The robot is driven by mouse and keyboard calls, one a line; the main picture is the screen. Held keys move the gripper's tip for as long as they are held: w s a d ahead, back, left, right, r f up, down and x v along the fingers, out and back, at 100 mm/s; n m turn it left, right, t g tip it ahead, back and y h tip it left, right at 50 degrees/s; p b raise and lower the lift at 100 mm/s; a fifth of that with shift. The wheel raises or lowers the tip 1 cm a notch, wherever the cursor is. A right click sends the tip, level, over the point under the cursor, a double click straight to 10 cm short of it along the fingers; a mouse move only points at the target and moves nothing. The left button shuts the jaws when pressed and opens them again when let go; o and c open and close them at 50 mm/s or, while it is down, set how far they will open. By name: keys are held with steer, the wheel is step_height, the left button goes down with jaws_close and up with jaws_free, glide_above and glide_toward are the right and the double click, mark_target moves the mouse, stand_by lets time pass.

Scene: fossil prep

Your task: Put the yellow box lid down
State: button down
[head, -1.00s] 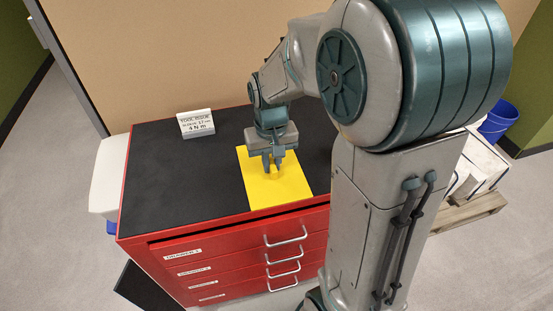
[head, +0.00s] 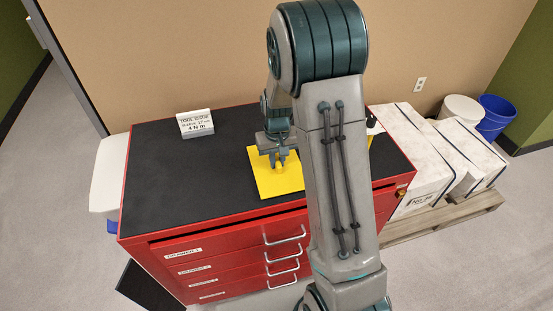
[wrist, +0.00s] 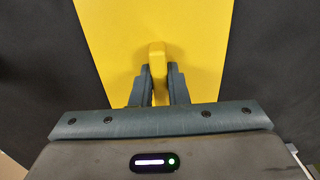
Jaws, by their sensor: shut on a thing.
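The yellow box lid (head: 279,184) is a flat yellow panel over the black top of the red drawer cabinet, near its front edge. In the wrist view the lid (wrist: 190,30) fills the middle, with an upright yellow handle (wrist: 157,60). My gripper (head: 278,162) is above the lid. In the wrist view its two fingers (wrist: 157,88) are shut on the handle from both sides. I cannot tell whether the lid touches the cabinet top. My arm hides the area just right of the lid in the head view.
The red cabinet (head: 225,222) has a black top with free room left of the lid. A small white sign (head: 195,123) stands at the back. Another yellow piece shows right of my arm, beside a small dark-and-white object (head: 373,125). White blocks (head: 415,160) lie on a pallet at right.

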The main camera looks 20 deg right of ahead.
mark_target(277, 160)
steer(key=shift+f, duration=0.2)
steer(key=c, duration=1.4)
jaws_free()
steer(key=shift+r, duration=0.1)
step_height(277, 160, up, 11)
steer(key=s+r+t, duration=0.1)
steer(key=s+r, duration=0.2)
steer(key=s, duration=0.7)
steer(key=s+a+r+t, duration=0.1)
steer(key=s+r, duration=0.3)
steer(key=s, duration=0.7)
steer(key=shift+s+a+t, duration=0.15)
steer(key=shift+s+t, duration=0.1)
steer(key=shift+t, duration=0.15)
